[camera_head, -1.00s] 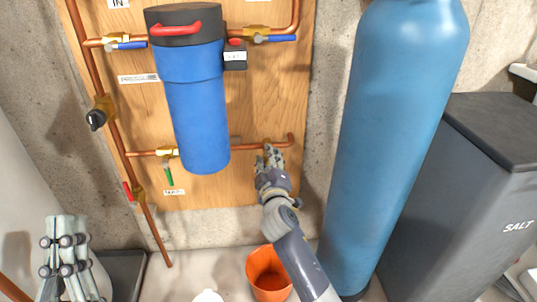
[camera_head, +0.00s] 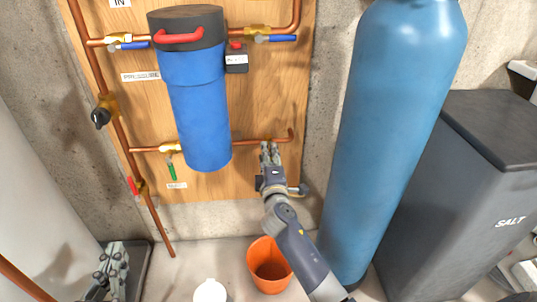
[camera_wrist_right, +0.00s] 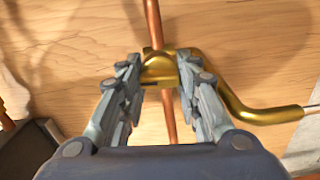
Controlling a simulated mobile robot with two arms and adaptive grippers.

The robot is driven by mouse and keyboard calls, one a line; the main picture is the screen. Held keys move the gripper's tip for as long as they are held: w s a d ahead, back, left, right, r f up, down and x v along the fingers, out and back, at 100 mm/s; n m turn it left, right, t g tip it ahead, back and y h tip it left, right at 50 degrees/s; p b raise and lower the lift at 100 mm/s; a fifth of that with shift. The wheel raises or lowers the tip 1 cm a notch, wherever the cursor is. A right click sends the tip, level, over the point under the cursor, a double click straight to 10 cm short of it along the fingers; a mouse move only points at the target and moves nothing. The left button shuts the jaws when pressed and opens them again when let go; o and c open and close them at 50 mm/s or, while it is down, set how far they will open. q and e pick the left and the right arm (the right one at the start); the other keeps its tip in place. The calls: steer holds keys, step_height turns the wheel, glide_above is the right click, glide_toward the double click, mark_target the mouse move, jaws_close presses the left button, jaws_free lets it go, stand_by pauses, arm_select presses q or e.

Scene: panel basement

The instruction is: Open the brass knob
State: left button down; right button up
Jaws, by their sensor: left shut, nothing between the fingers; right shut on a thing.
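The brass knob (camera_wrist_right: 158,70) sits on a copper pipe against the wooden board in the right wrist view, between the fingertips of my right gripper (camera_wrist_right: 160,82). The fingers close on it from both sides. A curved brass spout runs from beside it to the right. In the head view my right gripper (camera_head: 270,150) reaches the right end of the lower copper pipe and hides the knob. My left gripper (camera_head: 113,258) is shut and empty at the lower left, away from the pipes.
A blue filter housing (camera_head: 195,110) hangs on the board left of my right gripper. A tall blue tank (camera_head: 395,130) stands close on the right, beside a grey salt bin (camera_head: 465,200). An orange bucket (camera_head: 268,270) stands on the floor below.

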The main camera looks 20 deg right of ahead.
stand_by(0.3)
steer(key=o, duration=1)
steer(key=shift+o, duration=0.2)
steer(key=shift+s+f, duration=0.1)
steer(key=shift+s+a, duration=0.15)
steer(key=shift+s, duration=0.05)
steer(key=v, duration=0.7)
steer(key=shift+r, duration=0.25)
steer(key=shift+s, duration=0.15)
